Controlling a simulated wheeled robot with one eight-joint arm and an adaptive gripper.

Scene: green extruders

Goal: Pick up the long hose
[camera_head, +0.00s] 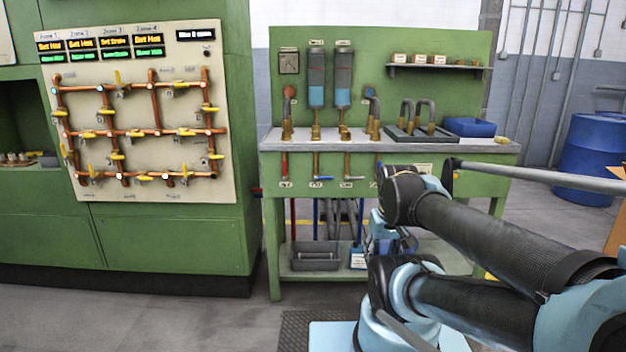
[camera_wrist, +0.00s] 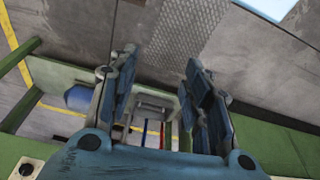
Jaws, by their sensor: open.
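Two dark curved hoses (camera_head: 416,110) stand upright in a black tray (camera_head: 412,140) on the right half of the green workbench (camera_head: 272,160). I cannot tell which one is the long hose. My gripper (camera_wrist: 160,58) is open in the wrist view, with nothing between its fingers. That view looks down toward the floor and the bench's lower part, and no hose is clear in it. In the head view my gripper is mostly hidden by my arm, in front of the bench.
A blue bin (camera_head: 470,127) sits right of the tray. A shelf with small boxes (camera_head: 430,67) hangs above. Two blue cylinders (camera_head: 316,80) (camera_head: 343,80) are on the back panel. A grey bin (camera_head: 315,257) stands on the lower shelf. A blue barrel (camera_head: 588,160) stands at the right.

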